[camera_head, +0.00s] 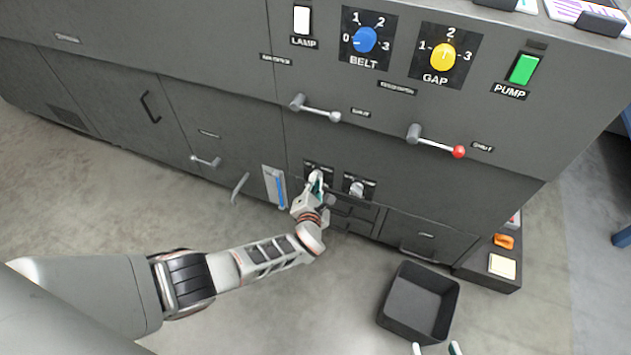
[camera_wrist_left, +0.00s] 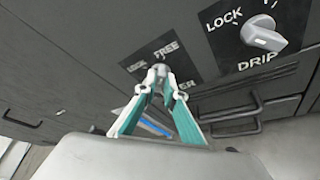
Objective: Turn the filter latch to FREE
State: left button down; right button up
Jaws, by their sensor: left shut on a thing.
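The filter latch (camera_wrist_left: 159,70) is a small grey knob on a dark plate marked LOCK and FREE, low on the machine front. My left gripper (camera_head: 316,180) is at this plate in the head view. In the left wrist view its teal-lined fingers (camera_wrist_left: 160,84) converge and are shut on the latch knob. The fingers cover most of the knob, so I cannot tell which mark it points to.
The similar drip latch (camera_head: 357,188) is just right of the filter latch. Drawer handles (camera_wrist_left: 228,131) lie below. A blue-striped gauge (camera_head: 275,187) is to the left.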

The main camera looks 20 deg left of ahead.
pick_arm(q)
jog(key=c, duration=2.1)
grip_release()
jog(key=shift+c, duration=0.2)
jog(key=v, duration=0.7)
jog(key=shift+s, duration=0.2)
